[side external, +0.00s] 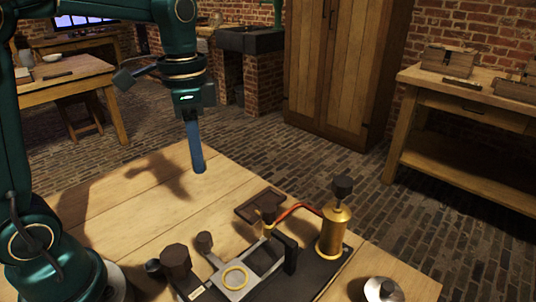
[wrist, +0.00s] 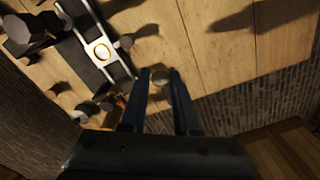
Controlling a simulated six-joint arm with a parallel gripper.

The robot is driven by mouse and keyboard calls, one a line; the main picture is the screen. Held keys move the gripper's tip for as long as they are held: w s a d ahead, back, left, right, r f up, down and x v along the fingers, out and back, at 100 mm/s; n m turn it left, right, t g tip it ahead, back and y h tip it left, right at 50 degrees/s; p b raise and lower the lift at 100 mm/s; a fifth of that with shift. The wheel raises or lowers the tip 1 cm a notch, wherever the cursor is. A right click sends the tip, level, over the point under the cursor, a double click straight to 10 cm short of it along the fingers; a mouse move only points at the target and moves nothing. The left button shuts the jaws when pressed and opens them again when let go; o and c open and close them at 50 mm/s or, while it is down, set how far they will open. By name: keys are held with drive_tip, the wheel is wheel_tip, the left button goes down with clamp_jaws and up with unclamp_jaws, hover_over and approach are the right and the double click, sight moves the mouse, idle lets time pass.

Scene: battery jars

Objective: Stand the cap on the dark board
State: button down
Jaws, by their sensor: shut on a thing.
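My gripper (side external: 200,170) points down above the bare wood table, to the left of the apparatus and clear of it. In the wrist view its two blue fingers (wrist: 161,76) are shut on a small, round, grey-brown thing, seemingly the cap (wrist: 160,78). In the side view the fingers hide most or all of it. A small dark brown board (side external: 243,211) with a raised edge lies flat on the table behind the apparatus, to the right of and below my gripper in the picture.
The apparatus has a brass cylinder (side external: 333,238) with a dark knob, a red wire (side external: 297,207), a metal frame with a brass ring (side external: 235,278) and dark knobs (side external: 175,258). A silver lidded piece (side external: 383,290) is at the front right. The table's left part is clear.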

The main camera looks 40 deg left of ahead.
drive_tip(key=n, duration=0.3)
drive_tip(key=shift+w+r, duration=0.15)
drive_tip(key=shift+r, duration=0.05)
drive_tip(key=n, duration=0.2)
drive_tip(key=shift+r+n, duration=0.1)
drive_tip(key=shift+n, duration=0.2)
drive_tip(key=shift+w+a+f+m, duration=0.2)
drive_tip(key=shift+f+m, duration=0.2)
drive_tip(key=shift+m, duration=0.3)
drive_tip(key=s+a+f+m, duration=0.2)
drive_tip(key=a+f, duration=0.2)
drive_tip(key=a, duration=0.1)
hover_over(236, 238)
drive_tip(key=shift+n, duration=0.3)
wheel_tip(236, 238, down, 8)
drive_tip(key=shift+r, duration=0.15)
drive_tip(key=shift+f, duration=1.95)
